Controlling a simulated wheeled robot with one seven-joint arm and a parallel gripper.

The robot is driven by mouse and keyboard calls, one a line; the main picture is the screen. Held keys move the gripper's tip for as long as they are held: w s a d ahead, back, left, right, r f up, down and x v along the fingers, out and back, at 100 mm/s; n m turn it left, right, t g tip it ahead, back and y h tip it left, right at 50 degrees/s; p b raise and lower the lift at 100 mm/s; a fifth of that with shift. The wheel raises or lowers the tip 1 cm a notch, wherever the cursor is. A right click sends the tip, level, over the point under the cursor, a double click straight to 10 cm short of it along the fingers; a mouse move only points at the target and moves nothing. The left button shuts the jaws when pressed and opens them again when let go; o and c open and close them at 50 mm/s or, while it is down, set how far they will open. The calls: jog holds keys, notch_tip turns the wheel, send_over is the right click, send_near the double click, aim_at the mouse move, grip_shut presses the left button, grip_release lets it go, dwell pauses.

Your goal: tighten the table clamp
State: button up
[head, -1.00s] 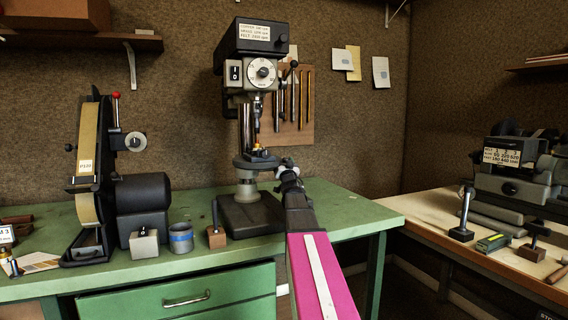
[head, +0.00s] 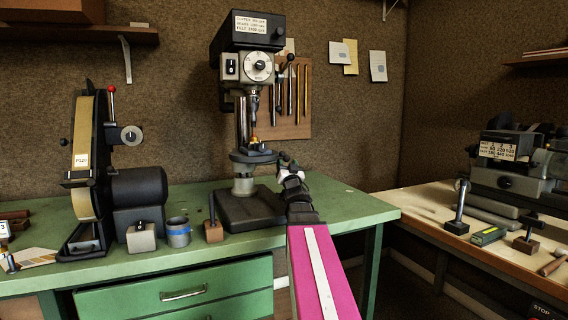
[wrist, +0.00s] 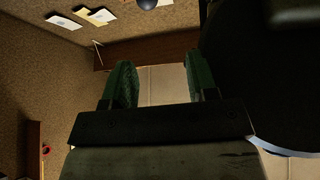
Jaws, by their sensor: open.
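The drill press (head: 247,65) stands on the green bench, with its round work table (head: 253,156) partway up the column (head: 241,120). I cannot make out the table clamp on the column in either view. In the head view my gripper (head: 285,159) is just right of the work table's edge, at about its height; contact cannot be told. In the wrist view my gripper (wrist: 160,85) has its two green fingers apart with nothing between them. A large dark shape (wrist: 265,85), too dark to name, fills the right side close beside the fingers.
A belt sander (head: 90,170), a blue-banded tin (head: 178,232) and a wooden block with a rod (head: 213,230) stand left of the press base (head: 250,207). The green bench top (head: 345,206) is clear at right. A tool board (head: 291,100) hangs behind.

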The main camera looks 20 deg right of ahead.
jog(key=shift+s+a, duration=0.2)
jog(key=shift+s, duration=0.95)
jog(key=w+d+m+g+h, duration=0.1)
jog(key=d+m, duration=0.1)
jog(key=m, duration=0.1)
jog(key=w+d+f+m+g+h, duration=0.1)
jog(key=d+m+g, duration=0.1)
jog(key=d+m, duration=0.1)
jog(key=w+d+f+m+g+h, duration=0.1)
jog(key=d+m, duration=0.2)
jog(key=m, duration=0.1)
jog(key=shift+d+f+g+h, duration=0.1)
jog(key=shift+f+g+h, duration=0.1)
jog(key=shift+g+h, duration=0.2)
notch_tip(320, 180, down, 2)
jog(key=w+d+m+g+y, duration=0.2)
jog(key=d+m+g+y, duration=0.1)
jog(key=m, duration=0.2)
jog(key=m+y, duration=0.3)
jog(key=y, duration=1.1)
send_near(283, 154)
jog(key=w, duration=0.2)
jog(key=x, duration=1.1)
jog(key=shift+a, duration=0.15)
